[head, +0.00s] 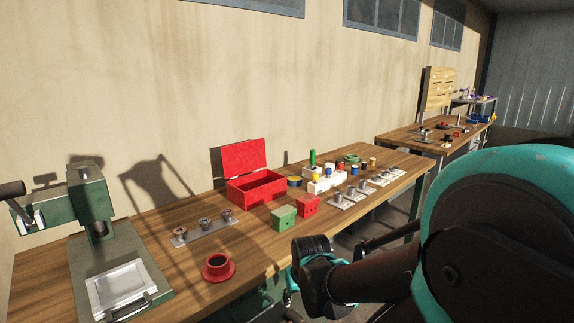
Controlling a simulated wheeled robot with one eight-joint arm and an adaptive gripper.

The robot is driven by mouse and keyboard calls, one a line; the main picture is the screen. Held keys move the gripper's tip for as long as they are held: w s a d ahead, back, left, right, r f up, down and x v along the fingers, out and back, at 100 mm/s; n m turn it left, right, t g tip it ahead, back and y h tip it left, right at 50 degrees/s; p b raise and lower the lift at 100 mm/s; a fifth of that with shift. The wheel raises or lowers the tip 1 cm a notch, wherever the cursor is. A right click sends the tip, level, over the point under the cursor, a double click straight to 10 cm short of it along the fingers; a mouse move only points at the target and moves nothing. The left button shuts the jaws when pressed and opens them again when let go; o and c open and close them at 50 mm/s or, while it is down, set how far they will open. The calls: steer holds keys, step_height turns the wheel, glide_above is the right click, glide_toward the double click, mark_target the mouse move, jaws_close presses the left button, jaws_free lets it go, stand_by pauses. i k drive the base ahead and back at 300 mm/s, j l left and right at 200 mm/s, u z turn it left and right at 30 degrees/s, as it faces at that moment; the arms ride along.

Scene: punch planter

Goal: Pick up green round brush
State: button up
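A green upright cylinder (312,157) stands among small parts on the middle of the long wooden workbench; it may be the green round brush, but it is too small to be sure. A flat green ring-like thing (351,159) lies a little to its right. My arm fills the lower right, with its dark and teal joints in front of the bench edge. I cannot make out my gripper's fingers. Nothing is seen touching the green cylinder.
A red open box (257,188) stands left of the small parts. Green (284,217) and red (308,205) blocks sit before it. A red flanged ring (218,267) and a green press (92,205) are at left. Several metal plates with cylinders line the front edge. A second bench stands behind.

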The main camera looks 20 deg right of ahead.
mark_target(312, 166)
steer(key=i+l+u, duration=0.1)
steer(key=l+u, duration=0.25)
steer(key=l, duration=0.3)
steer(key=l+u, duration=0.35)
steer(key=l, duration=0.3)
